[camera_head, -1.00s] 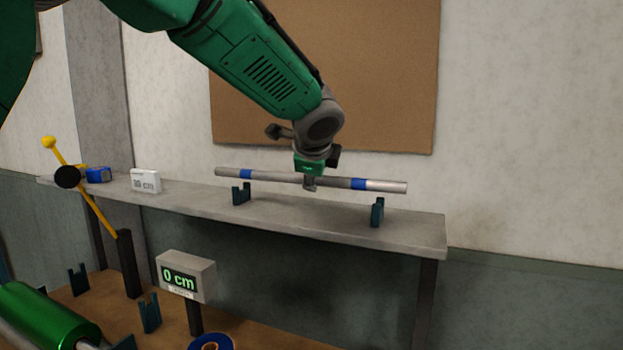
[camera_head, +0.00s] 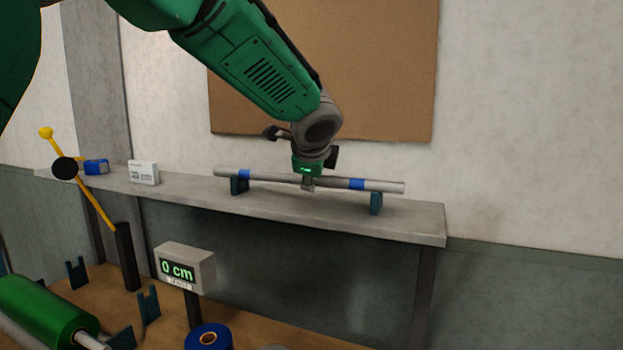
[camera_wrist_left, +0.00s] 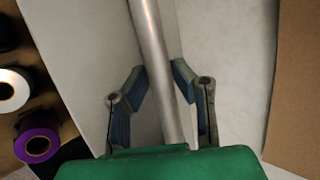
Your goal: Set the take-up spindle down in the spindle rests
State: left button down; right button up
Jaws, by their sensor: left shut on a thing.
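The take-up spindle (camera_head: 285,178) is a grey rod with two blue bands, lying nearly level along the grey shelf. My left gripper (camera_head: 308,184) comes down on its middle from above and is shut on it. In the left wrist view the rod (camera_wrist_left: 158,60) runs between the two fingers (camera_wrist_left: 160,75). Two dark teal rests stand on the shelf: the left rest (camera_head: 239,186) is under the rod near one blue band, the right rest (camera_head: 376,203) under its other end. The rod is at or just above their tops; I cannot tell whether it touches. My right gripper is not in view.
A yellow lever (camera_head: 95,205) stands left. Below are a green roll (camera_head: 42,312), more teal rests (camera_head: 149,304), a 0 cm display (camera_head: 184,268) and a blue roll (camera_head: 209,337).

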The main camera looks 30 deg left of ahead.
pick_arm(q)
jog(key=shift+d+f, duration=0.1)
jog(key=shift+f, duration=0.1)
jog(key=c, duration=1.4)
grip_release()
jog(key=shift+c, duration=0.2)
jog(key=shift+o, duration=0.8)
jog(key=shift+a, duration=0.3)
jog(key=v, duration=1.1)
jog(key=shift+s+d+r, duration=0.15)
jog(key=shift+s+r, duration=0.1)
